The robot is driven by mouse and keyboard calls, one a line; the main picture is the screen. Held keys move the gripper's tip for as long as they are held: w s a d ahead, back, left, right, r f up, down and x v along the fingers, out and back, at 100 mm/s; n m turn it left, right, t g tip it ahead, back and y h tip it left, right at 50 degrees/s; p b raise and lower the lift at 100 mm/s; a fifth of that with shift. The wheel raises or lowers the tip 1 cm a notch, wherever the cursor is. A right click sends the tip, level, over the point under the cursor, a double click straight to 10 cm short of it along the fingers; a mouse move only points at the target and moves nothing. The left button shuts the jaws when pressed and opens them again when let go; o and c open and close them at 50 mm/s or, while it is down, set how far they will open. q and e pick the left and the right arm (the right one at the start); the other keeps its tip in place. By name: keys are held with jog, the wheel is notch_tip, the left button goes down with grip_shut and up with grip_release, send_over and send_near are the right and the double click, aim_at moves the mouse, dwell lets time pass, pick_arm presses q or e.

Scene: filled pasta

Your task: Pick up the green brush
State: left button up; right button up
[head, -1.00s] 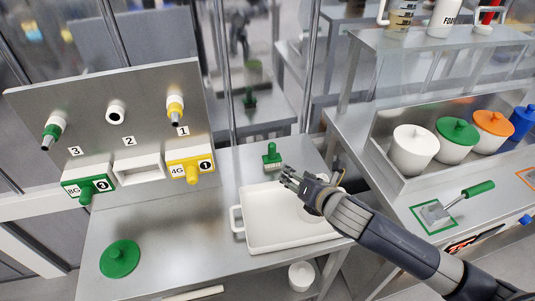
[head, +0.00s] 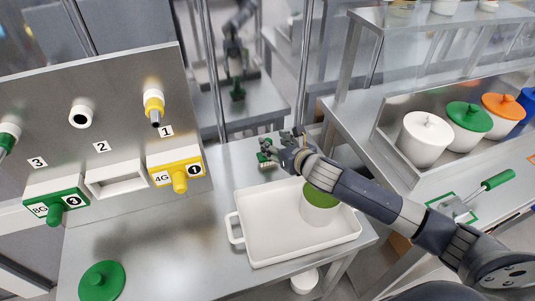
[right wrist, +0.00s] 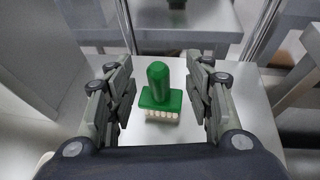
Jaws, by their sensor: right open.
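The green brush (right wrist: 160,88) stands upright on the metal table, bristles down and handle up, in the right wrist view. It lies between the two open fingers of my right gripper (right wrist: 160,95), with a gap on each side. In the head view the brush (head: 265,156) is partly hidden by my right gripper (head: 279,150), which is at the table's back beyond the white tray (head: 241,245). My left gripper is not in view.
A container with green contents (head: 320,208) stands in the tray under my right forearm. A green lid (head: 102,281) lies at the table's front left. A panel with nozzles (head: 115,110) rises at left. Lidded pots (head: 425,140) stand on the right counter.

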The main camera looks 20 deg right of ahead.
aim_at(267, 139)
jog(key=shift+w+a+f, duration=0.25)
jog(key=shift+w+f, duration=0.1)
jog(key=shift+w, duration=0.25)
jog(key=shift+p+x, duration=0.35)
jog(key=shift+x, duration=0.75)
jog(key=shift+w+a+f, duration=0.15)
jog(key=shift+w+f, duration=0.3)
jog(key=shift+w, duration=0.05)
jog(key=c, duration=1.1)
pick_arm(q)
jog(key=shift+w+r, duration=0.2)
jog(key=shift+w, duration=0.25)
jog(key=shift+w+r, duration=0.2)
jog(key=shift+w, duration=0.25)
pick_arm(e)
grip_shut()
